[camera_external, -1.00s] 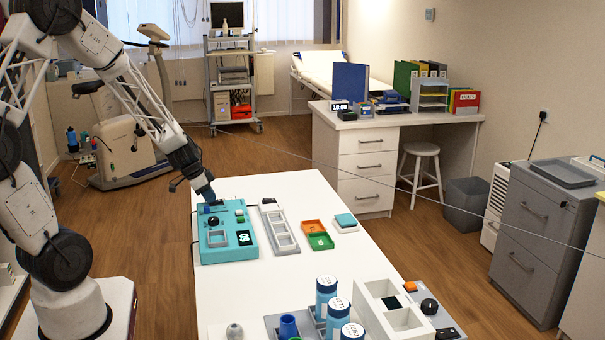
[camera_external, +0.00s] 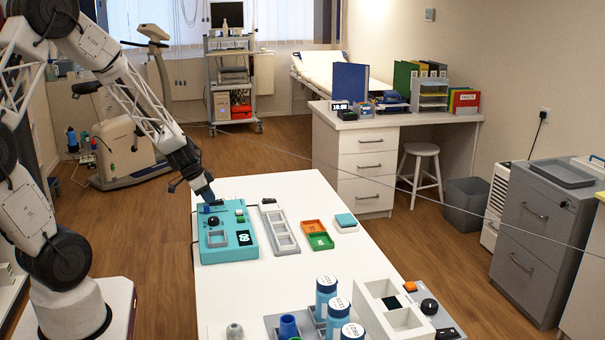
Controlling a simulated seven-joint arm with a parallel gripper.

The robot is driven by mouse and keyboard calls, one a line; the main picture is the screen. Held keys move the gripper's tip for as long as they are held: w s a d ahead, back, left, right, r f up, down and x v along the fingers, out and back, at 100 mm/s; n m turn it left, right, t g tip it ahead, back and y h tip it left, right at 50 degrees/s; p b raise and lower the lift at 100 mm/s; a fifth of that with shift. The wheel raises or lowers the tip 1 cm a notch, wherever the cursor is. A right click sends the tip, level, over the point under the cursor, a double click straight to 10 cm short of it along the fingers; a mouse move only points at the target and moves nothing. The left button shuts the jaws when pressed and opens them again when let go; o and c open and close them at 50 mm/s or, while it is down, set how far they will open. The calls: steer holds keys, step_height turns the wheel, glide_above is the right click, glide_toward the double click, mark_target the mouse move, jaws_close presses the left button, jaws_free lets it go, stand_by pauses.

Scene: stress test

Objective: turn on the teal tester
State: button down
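The teal tester (camera_external: 228,250) lies at the far left end of the white table. It has a black knob (camera_external: 213,221), a small dark display (camera_external: 245,238) with white marks, a recessed square and several small buttons on top. My gripper (camera_external: 208,200) is at the tester's far left corner, pointing down. Its blue tip is at or just above the tester's top there, and I cannot tell whether it touches. The fingers are too small to tell open from shut. The part of the tester right under the tip is hidden.
Right of the tester are a grey tray with square wells (camera_external: 279,230), an orange tray (camera_external: 312,226), a green tray (camera_external: 321,241) and a teal-topped block (camera_external: 345,220). Blue bottles (camera_external: 326,293) and a white box (camera_external: 392,310) stand near the front. The table's middle (camera_external: 280,280) is clear.

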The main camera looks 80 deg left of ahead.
steer(key=shift+w+d+f, duration=0.15)
steer(key=shift+w+d, duration=0.15)
steer(key=shift+w, duration=0.4)
steer(key=shift+s, duration=0.1)
steer(key=shift+s+r, duration=0.1)
steer(key=shift+r, duration=0.4)
step_height(320, 180, up, 3)
steer(key=shift+s+a+r, duration=0.1)
steer(key=shift+a+r, duration=0.05)
steer(key=shift+r, duration=0.05)
steer(key=v, duration=1)
steer(key=shift+s, duration=0.4)
